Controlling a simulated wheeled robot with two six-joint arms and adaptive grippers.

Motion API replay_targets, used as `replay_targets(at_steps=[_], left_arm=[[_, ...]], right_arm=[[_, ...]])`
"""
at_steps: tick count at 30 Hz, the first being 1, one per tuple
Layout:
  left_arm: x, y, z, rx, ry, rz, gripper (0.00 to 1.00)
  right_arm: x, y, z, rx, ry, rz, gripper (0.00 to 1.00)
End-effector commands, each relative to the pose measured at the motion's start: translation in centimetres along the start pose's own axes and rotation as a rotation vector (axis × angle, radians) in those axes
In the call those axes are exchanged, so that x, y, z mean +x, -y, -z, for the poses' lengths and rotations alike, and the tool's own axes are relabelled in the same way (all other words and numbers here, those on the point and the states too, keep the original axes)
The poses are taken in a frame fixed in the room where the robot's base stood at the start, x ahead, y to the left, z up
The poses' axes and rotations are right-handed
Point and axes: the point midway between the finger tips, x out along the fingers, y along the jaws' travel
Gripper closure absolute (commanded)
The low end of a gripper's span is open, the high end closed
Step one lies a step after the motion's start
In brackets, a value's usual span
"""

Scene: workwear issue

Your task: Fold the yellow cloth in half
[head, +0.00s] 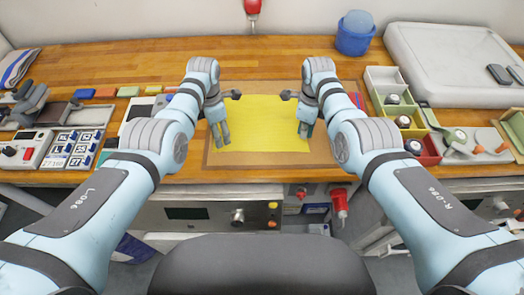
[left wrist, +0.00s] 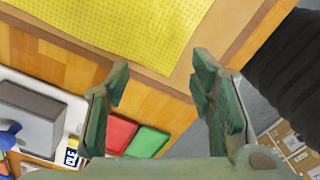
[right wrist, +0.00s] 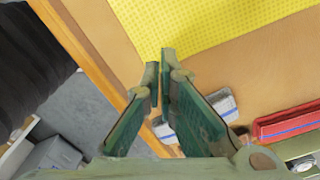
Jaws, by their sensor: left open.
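The yellow cloth (head: 262,122) lies flat on a brown board on the bench. My left gripper (head: 221,138) is over its near left part in the head view. In the left wrist view the left fingers (left wrist: 160,75) are wide apart, with a corner of the cloth (left wrist: 120,25) between and beyond them. My right gripper (head: 303,130) is at the near right part of the cloth. In the right wrist view its fingertips (right wrist: 159,62) are close together at a cloth corner (right wrist: 200,20) and hide it. Whether they pinch it cannot be told.
The brown board (head: 213,158) borders the cloth. Small bins (head: 410,122) and a large grey case (head: 455,62) stand at right. A blue tub (head: 355,35) stands at the back. A device with a red knob (head: 25,150) and several small items crowd the left.

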Motion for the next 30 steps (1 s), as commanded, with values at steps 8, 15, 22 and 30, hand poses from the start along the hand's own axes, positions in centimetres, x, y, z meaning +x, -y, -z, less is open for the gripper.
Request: replay_targets(at_steps=[8, 15, 22, 30], left_arm=[[0.0, 0.0, 0.0, 0.000, 0.000, 0.000, 0.50], [0.0, 0.0, 0.0, 0.000, 0.000, 0.000, 0.52], [0.8, -1.0, -1.1, 0.259, 0.028, -0.046, 0.62], [-2.3, -1.1, -1.0, 1.863, -0.017, -0.061, 0.62]], right_arm=[[0.0, 0.0, 0.0, 0.000, 0.000, 0.000, 0.50], [0.0, 0.0, 0.0, 0.000, 0.000, 0.000, 0.52], [0.7, 1.1, -1.1, 0.000, 0.032, 0.044, 0.62], [-2.3, 1.1, -1.1, 0.003, 0.031, 0.045, 0.62]])
